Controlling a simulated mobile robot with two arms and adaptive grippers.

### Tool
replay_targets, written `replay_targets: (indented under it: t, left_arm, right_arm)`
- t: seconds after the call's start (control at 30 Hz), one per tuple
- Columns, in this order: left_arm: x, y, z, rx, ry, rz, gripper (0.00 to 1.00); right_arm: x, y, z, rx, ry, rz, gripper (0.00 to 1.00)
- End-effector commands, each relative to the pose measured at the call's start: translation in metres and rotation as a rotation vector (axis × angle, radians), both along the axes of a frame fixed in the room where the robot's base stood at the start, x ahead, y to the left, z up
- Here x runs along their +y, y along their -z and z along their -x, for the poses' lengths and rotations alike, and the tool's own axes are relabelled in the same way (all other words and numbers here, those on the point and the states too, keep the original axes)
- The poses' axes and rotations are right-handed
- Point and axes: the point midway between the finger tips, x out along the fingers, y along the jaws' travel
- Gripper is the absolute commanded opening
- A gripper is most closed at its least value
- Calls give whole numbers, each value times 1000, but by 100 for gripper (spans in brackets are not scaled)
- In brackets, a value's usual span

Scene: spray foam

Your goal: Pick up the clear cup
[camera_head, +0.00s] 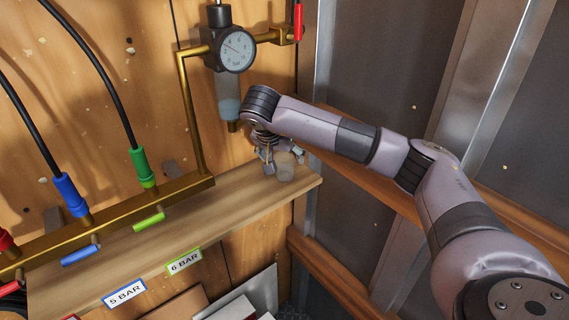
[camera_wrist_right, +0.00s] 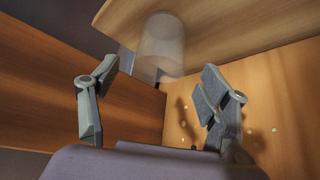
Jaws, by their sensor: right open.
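The clear cup (camera_head: 285,168) stands upright on the wooden shelf (camera_head: 240,196), near its right end. My right gripper (camera_head: 268,157) is at the shelf just left of the cup in the head view, and its fingers partly overlap the cup's outline. In the right wrist view the cup (camera_wrist_right: 161,46) shows beyond and between the two spread fingertips of the gripper (camera_wrist_right: 158,72). The gripper is open and empty. I cannot tell whether a finger touches the cup. My left gripper is not in view.
A pressure gauge (camera_head: 235,50) with a clear cylinder below hangs on brass piping above the shelf. Green (camera_head: 142,168) and blue (camera_head: 70,194) hose fittings with levers line the left. Labels (camera_head: 125,293) mark the shelf edge. A dark metal wall (camera_head: 385,60) stands right.

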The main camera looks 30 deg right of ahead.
Motion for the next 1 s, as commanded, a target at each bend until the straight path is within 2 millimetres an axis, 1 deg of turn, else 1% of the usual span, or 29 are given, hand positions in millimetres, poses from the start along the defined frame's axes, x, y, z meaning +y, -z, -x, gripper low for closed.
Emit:
replay_targets:
  t: [0.03,0.07,0.1,0.23,0.47,0.57,1.0]
  left_arm:
    - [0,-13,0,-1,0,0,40]
    - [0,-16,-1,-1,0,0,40]
    - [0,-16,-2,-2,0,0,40]
    - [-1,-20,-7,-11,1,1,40]
    - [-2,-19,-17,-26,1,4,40]
    - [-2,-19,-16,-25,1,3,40]
    - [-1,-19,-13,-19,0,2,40]
  right_arm:
    - [-6,2,0,7,3,-1,70]
    - [-9,6,-1,7,4,1,70]
    - [-10,13,-4,5,2,-1,70]
    - [-15,24,-8,3,1,-1,70]
    - [-16,27,-9,1,0,-1,70]
    - [-16,27,-9,1,0,-1,65]
    - [-16,26,-9,1,0,-1,36]
